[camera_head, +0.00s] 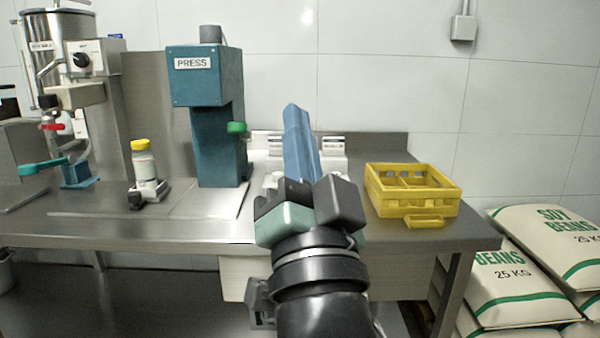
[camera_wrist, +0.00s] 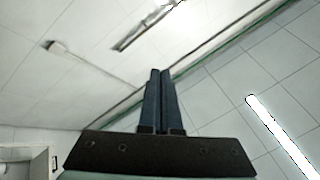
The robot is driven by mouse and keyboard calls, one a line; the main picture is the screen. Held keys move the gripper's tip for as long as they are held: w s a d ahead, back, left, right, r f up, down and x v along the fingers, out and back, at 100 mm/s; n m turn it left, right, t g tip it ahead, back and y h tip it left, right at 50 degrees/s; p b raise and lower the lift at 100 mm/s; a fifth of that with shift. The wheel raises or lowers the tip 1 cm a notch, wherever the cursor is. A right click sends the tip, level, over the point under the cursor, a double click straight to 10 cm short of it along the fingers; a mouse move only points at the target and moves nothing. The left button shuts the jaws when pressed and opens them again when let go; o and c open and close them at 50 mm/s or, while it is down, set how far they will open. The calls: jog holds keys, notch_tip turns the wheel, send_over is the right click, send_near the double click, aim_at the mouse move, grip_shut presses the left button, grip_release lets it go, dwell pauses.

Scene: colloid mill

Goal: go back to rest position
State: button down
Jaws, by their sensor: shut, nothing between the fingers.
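My gripper (camera_head: 297,122) is raised in front of the table in the head view, its long blue fingers pointing up and away. In the wrist view the fingers of my gripper (camera_wrist: 161,82) lie side by side, shut with nothing between them. Behind them in that view are only wall tiles, ceiling and lamps. My gripper touches nothing that I can see. It hides part of a white device (camera_head: 333,151) at the back of the table.
The steel table (camera_head: 90,232) bears a teal press (camera_head: 209,130), a yellow-capped bottle (camera_head: 144,162) in a holder, and a yellow crate (camera_head: 411,207). A mill (camera_head: 62,50) stands at left. Soy bean sacks (camera_head: 507,287) lie stacked at right. Air above the crate is free.

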jog(key=s+r+n+t+h+p, duration=0.25)
jog(key=s+r+n, duration=0.35)
jog(key=s+r, duration=0.55)
notch_tip(320, 180, up, 27)
jog(key=p, duration=2.6)
jog(key=shift+w+p, duration=0.3)
jog(key=shift+w, duration=0.15)
